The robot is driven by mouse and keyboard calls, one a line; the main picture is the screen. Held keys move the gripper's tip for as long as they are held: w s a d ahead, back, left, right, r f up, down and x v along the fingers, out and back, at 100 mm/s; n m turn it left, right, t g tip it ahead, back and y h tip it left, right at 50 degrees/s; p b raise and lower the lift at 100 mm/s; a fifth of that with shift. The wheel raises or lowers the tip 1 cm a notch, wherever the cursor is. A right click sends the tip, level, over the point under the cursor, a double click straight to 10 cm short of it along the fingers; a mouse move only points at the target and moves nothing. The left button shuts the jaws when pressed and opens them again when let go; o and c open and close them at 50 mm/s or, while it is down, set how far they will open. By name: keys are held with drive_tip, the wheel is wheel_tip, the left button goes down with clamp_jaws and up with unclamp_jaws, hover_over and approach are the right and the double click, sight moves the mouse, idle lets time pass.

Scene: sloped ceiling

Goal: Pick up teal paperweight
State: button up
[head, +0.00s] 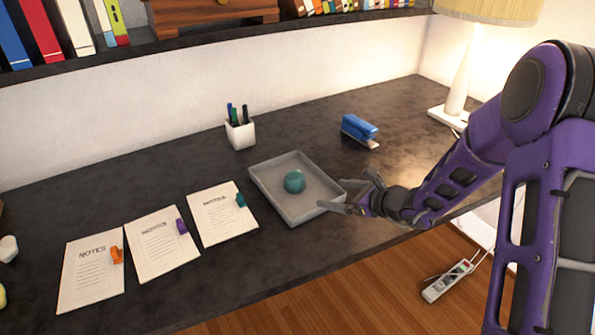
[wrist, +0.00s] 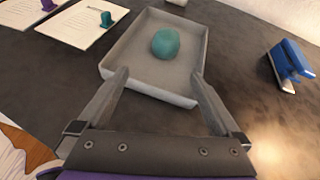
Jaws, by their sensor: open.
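The teal paperweight (head: 294,181) is a rounded, ball-like piece lying inside a shallow grey tray (head: 262,183) on the dark desk. In the wrist view the paperweight (wrist: 166,43) sits toward the far part of the tray (wrist: 125,60), beyond my fingertips. My gripper (head: 345,196) is at the tray's right front edge in the head view. In the wrist view my gripper (wrist: 158,76) has its two fingers spread wide, with nothing between them but the near part of the tray. The fingers are apart from the paperweight.
Three note sheets (head: 162,242) with coloured clips lie left of the tray. A white pen cup (head: 240,134) stands behind it. A blue stapler (head: 359,130) and a lamp (head: 459,85) are to the right. A shelf (head: 200,40) runs above the desk's back.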

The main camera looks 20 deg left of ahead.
sight(301, 184)
drive_tip(key=shift+w+a+f+m+t, duration=0.3)
drive_tip(key=shift+a+m+t, duration=0.1)
drive_tip(key=shift+m, duration=0.5)
drive_tip(key=x, duration=1.1)
drive_tip(key=shift+w+a, duration=0.1)
drive_tip(key=shift+a, duration=0.2)
drive_tip(key=shift+x, duration=2.8)
drive_tip(key=shift+w+d+r, duration=0.1)
drive_tip(key=shift+w, duration=0.1)
clamp_jaws()
